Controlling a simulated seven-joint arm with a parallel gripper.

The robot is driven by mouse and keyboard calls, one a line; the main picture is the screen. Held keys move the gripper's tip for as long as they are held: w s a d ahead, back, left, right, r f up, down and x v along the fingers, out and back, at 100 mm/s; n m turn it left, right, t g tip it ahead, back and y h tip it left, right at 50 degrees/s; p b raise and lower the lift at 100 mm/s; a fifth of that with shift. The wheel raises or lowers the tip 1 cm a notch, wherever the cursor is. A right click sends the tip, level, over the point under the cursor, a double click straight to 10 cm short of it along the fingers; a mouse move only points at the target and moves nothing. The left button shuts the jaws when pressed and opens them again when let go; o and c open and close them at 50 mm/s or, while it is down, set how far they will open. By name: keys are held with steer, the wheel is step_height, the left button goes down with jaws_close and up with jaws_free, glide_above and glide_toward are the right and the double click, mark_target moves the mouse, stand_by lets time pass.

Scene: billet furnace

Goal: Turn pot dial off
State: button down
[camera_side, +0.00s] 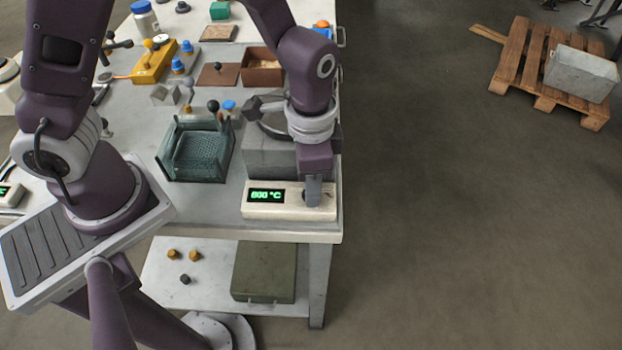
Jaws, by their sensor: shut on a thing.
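The pot furnace (268,160) is a grey block near the right front corner of the table. Its cream control box (268,209) faces the front, with a green lit display (266,195) that appears to read 600 or 800 °C. My gripper (314,200) points down at the right end of this box and is shut on the dial there. The dial is mostly hidden behind the fingers, so its angle cannot be told.
A dark green wire-floored basket (170,172) stands left of the furnace. A yellow block (150,68), a brown open box (262,80) and several small knobs lie farther back. A green case (264,272) sits on the lower shelf. Open floor lies right of the table (336,215).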

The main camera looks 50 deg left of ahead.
steer(key=n, duration=0.5)
steer(key=shift+w+r+n, duration=0.1)
steer(key=shift+n, duration=2.4)
steer(key=c, duration=1.2)
jaws_free()
steer(key=shift+o, duration=0.2)
step_height(320, 180, up, 7)
steer(key=shift+r, duration=0.1)
